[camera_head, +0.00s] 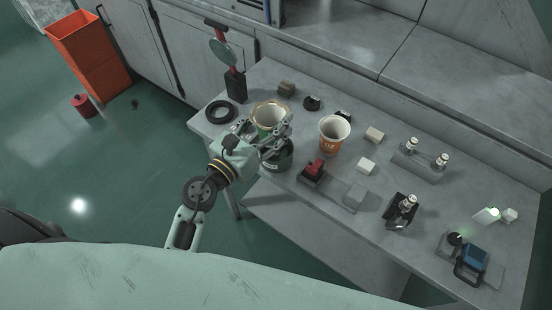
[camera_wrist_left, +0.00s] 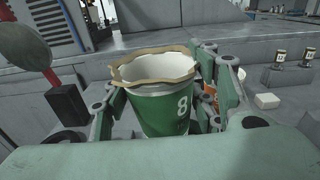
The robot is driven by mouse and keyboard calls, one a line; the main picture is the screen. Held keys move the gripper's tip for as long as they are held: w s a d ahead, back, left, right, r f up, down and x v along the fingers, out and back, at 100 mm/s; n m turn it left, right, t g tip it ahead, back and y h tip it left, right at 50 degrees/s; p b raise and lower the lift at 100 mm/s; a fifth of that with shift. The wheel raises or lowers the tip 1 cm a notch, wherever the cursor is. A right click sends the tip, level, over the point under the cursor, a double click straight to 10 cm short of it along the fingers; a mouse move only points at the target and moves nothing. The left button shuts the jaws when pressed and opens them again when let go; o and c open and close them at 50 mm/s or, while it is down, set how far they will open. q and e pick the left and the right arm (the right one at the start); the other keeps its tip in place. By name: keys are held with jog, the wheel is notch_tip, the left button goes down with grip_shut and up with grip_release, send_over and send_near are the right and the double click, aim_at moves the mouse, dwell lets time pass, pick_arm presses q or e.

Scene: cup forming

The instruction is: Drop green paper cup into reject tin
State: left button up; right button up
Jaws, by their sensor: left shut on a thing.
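The green paper cup (camera_head: 266,128) has a white inside, a wavy tan rim and a pale figure 8 on its side. My left gripper (camera_head: 264,138) is shut on it and holds it upright near the table's left end. In the left wrist view the cup (camera_wrist_left: 170,108) stands between the two fingers. A dark green round tin (camera_head: 279,162) stands on the table just below the gripper in the head view, partly hidden by it. It seems to be the reject tin; its opening is hidden. My right gripper is not in view.
An orange paper cup (camera_head: 332,141) stands right of the gripper. A black ring (camera_head: 221,111) and a round mirror on a dark stand (camera_head: 235,86) are to the left. Small blocks, a red-topped device (camera_head: 314,171) and vial holders fill the right side. An orange bin (camera_head: 90,60) stands on the floor.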

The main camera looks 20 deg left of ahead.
pick_arm(q)
jog(key=o, duration=0.9)
jog(key=v, duration=1.2)
